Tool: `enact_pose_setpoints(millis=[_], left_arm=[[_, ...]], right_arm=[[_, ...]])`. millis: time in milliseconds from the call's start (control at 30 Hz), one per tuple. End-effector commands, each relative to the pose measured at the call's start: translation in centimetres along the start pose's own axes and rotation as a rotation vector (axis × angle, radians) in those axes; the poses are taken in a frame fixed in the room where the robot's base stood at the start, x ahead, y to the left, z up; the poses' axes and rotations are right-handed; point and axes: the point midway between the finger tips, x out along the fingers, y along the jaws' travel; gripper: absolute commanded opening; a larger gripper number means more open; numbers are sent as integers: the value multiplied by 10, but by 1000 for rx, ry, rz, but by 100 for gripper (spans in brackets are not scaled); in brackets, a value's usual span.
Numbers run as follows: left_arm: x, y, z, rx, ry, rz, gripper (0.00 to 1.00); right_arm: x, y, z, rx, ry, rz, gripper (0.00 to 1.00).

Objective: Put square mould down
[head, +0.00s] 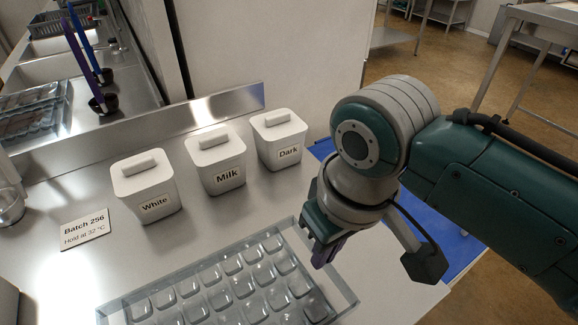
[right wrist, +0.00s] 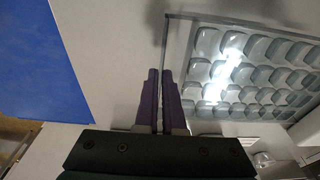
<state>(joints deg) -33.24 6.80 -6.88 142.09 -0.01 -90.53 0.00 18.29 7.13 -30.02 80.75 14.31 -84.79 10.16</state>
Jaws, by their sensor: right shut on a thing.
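The square mould (head: 340,284) is a clear tray with rows of rounded square cavities, at the bottom of the head view. It also fills the upper right of the right wrist view (right wrist: 192,55). My right gripper (head: 325,258) is at the mould's right side, with its purple fingers pointing down. In the right wrist view the fingers (right wrist: 160,72) are close together on the mould's thin edge, near a corner. I cannot tell whether the mould touches the counter. Its near side is cut off in the head view. My left gripper is out of view.
White lidded tubs marked White (head: 146,191), Milk (head: 217,167) and Dark (head: 280,144) stand along the back of the steel counter (head: 90,265). A Batch 256 card (head: 85,229) lies at left. A blue surface (head: 455,250) lies at right. Bare counter shows between tubs and mould.

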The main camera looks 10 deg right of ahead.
Motion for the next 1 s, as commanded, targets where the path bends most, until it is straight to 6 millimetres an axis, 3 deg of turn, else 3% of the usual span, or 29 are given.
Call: enact_pose_setpoints(millis=[267,700,733,1000], left_arm=[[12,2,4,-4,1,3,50],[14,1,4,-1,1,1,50],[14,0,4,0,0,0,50],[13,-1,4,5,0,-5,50]], right_arm=[[36,0,5,2,1,-2,0],[43,0,6,1,2,-2,0],[42,0,6,1,1,-1,8],[42,0,6,1,1,-1,36]])
